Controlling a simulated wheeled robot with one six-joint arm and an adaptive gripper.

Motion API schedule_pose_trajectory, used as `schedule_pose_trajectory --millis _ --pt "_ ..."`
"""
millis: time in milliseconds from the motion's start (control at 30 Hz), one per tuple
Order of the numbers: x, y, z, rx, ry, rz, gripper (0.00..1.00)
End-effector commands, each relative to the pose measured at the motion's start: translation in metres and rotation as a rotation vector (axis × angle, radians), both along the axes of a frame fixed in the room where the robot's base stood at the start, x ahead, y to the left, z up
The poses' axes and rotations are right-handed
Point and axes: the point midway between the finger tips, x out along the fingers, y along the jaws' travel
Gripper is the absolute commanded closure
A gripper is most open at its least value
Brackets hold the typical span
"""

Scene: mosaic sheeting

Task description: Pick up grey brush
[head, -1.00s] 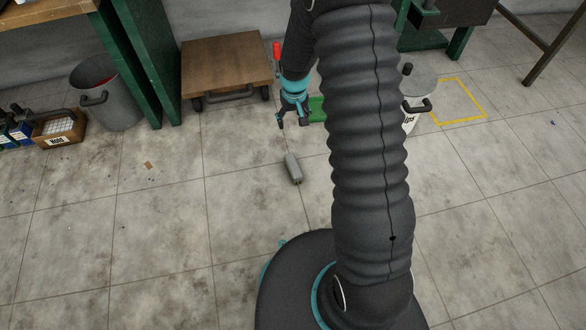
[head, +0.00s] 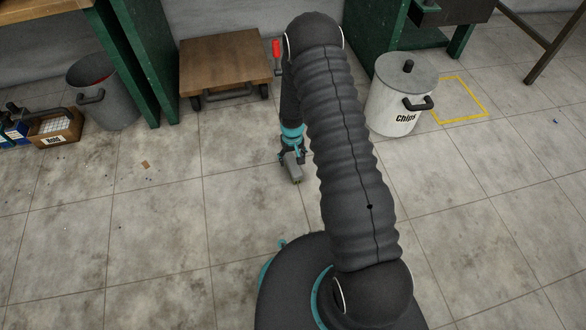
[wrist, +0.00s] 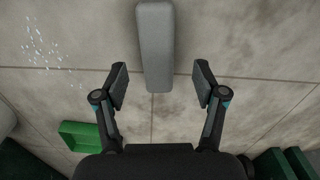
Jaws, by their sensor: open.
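The grey brush (head: 293,167) lies on the tiled floor in the head view, partly hidden by my gripper (head: 290,158). How high the fingers are above the floor is hard to tell.
A white chips bin (head: 395,100) with a grey lid stands to the right of my arm. A wooden-topped trolley (head: 225,62) stands behind, with a grey bucket (head: 105,95) to its left. A green object (wrist: 85,135) lies on the floor in the wrist view.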

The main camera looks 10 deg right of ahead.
Motion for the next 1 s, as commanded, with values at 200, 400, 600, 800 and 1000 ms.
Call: schedule_pose_trajectory --millis 200,400,600,800,1000 --pt "0.000 0.000 -0.013 0.000 -0.001 0.000 0.29" --pt "0.001 -0.003 -0.041 0.000 0.001 -0.001 0.29" --pt "0.002 -0.003 -0.059 0.000 0.000 0.000 0.29" --pt "0.002 -0.003 -0.061 0.000 -0.001 0.000 0.29" --pt "0.002 -0.003 -0.061 0.000 -0.001 0.000 0.62"
